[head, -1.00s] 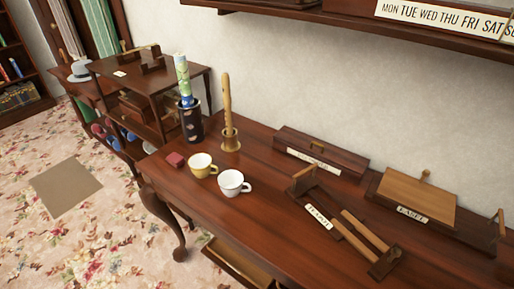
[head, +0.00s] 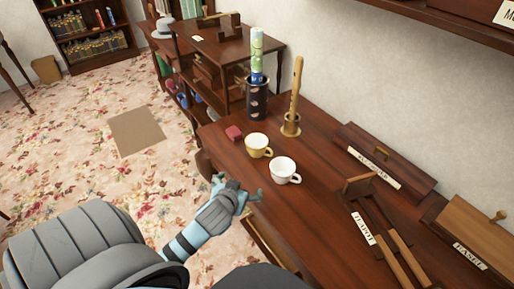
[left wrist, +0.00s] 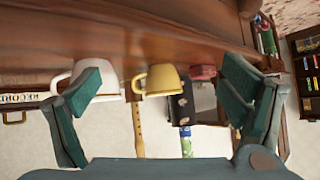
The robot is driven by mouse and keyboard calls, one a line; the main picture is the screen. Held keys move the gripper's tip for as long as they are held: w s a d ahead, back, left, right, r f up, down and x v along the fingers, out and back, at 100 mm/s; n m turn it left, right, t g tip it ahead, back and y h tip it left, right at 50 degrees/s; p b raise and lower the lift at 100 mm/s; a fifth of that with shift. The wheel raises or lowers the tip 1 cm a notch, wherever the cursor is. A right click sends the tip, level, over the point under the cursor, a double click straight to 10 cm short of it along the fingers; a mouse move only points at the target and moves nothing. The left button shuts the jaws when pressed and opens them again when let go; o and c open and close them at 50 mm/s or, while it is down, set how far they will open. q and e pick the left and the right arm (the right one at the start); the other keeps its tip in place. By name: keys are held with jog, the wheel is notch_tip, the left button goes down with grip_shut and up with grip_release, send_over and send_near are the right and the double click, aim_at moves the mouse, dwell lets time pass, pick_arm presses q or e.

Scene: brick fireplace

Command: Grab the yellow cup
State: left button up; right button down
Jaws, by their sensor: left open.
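The yellow cup (head: 258,145) stands upright on the dark wooden table (head: 330,215), near its left front edge. A white cup (head: 284,170) stands close beside it, nearer to me. My left gripper (head: 238,190) is at the table's front edge, short of both cups. In the left wrist view my left gripper (left wrist: 158,88) is open, with its two fingers wide apart. The yellow cup (left wrist: 160,80) shows beyond and between the fingers, and the white cup (left wrist: 85,78) is partly hidden behind the left finger. Nothing is held. My right gripper is not in view.
A small red block (head: 234,133) lies left of the yellow cup. Wooden boxes (head: 385,165) and a wooden rack (head: 375,215) fill the right side.

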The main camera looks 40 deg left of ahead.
aim_at(257, 140)
pick_arm(q)
jog(key=w+a+r+n+t+y, duration=0.1)
jog(key=w+a+r+t, duration=0.25)
jog(key=w+r, duration=0.3)
jog(key=shift+g, duration=0.45)
jog(key=b+x, duration=0.1)
jog(key=x, duration=0.3)
jog(key=b+x, duration=0.1)
jog(key=x, duration=0.4)
jog(key=d+f+b+x, duration=0.1)
jog(key=b+x, duration=0.1)
jog(key=x, duration=0.2)
jog(key=shift+w+a+f, duration=0.1)
jog(key=shift+w+f, duration=0.1)
jog(key=shift+w, duration=0.15)
jog(key=shift+r, duration=0.1)
jog(key=c, duration=1.3)
jog(key=shift+r, duration=0.1)
jog(key=shift+c, duration=0.2)
